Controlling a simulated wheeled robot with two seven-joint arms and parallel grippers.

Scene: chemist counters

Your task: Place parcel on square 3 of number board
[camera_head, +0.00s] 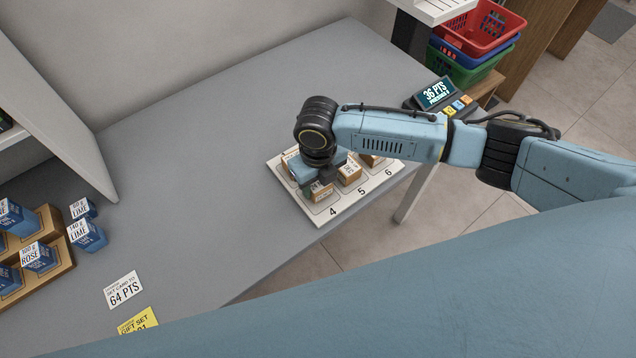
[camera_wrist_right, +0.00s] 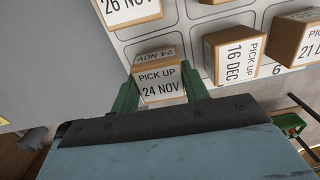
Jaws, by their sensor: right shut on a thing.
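The number board (camera_head: 374,184) is a pale panel on the grey counter, at its near right edge. Squares 4, 5 and 6 show along its near side; square 3 cannot be made out. My right gripper (camera_head: 318,184) is over the board's left part. In the right wrist view its green fingers (camera_wrist_right: 162,86) are shut on a brown parcel (camera_wrist_right: 160,76) labelled "PICK UP 24 NOV". I cannot tell whether this parcel touches the board. Other parcels on the board read "16 DEC" (camera_wrist_right: 233,50), "26 NOV" (camera_wrist_right: 128,9) and "21 D…" (camera_wrist_right: 300,40). My left gripper is out of view.
A dark points display (camera_head: 437,95) stands behind the board. Stacked baskets (camera_head: 478,48) are beyond the counter. Blue boxes (camera_head: 38,257) stand on a wooden stand at the left, near price cards (camera_head: 123,289). The counter's middle (camera_head: 190,180) is clear.

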